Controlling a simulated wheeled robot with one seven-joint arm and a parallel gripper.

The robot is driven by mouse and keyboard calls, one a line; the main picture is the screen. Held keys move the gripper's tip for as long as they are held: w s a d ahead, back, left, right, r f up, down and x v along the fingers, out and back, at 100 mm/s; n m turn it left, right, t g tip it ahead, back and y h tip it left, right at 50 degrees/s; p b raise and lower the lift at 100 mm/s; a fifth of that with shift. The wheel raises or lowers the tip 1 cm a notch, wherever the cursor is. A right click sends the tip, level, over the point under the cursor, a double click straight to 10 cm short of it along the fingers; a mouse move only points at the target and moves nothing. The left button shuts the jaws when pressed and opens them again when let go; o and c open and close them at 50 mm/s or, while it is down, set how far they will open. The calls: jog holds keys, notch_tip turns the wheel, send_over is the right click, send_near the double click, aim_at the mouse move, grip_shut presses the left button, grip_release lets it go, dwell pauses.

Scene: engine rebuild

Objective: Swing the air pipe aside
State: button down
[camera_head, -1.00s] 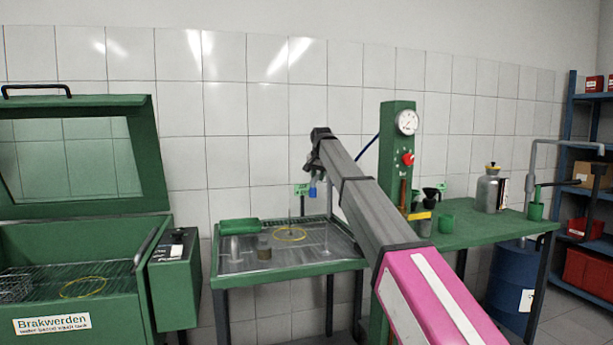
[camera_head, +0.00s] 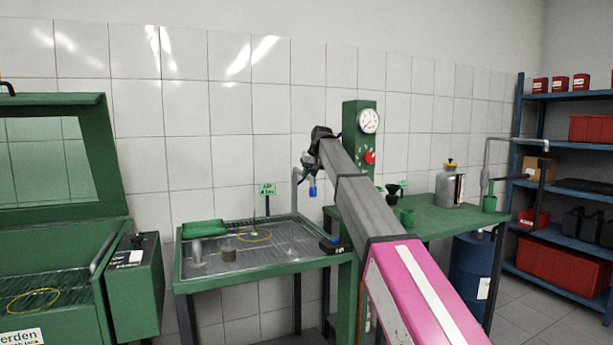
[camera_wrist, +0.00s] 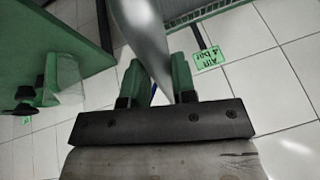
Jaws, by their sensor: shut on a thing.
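The air pipe is a smooth grey metal tube (camera_wrist: 143,28). In the wrist view it runs down from the top edge and narrows between the green fingers of my gripper (camera_wrist: 158,88), which are shut on it. In the head view, the pipe's grey upright part (camera_head: 296,192) shows behind the far side of the wash tray (camera_head: 215,275). The pipe's contact with the fingers is partly hidden in the head view.
A green "Air 4 bar" label (camera_head: 267,190) stands behind the tray. A gauge post (camera_head: 358,135) rises right of my gripper, beside a green bench (camera_head: 440,215) with a grey bottle (camera_head: 450,188). An open green washer (camera_head: 75,240) stands at left.

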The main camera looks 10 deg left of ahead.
jog(key=c, duration=0.9)
grip_release()
jog(key=v, duration=1)
jog(key=shift+s+d+r, duration=0.1)
jog(key=shift+s+r, duration=0.05)
jog(key=shift+r, duration=0.2)
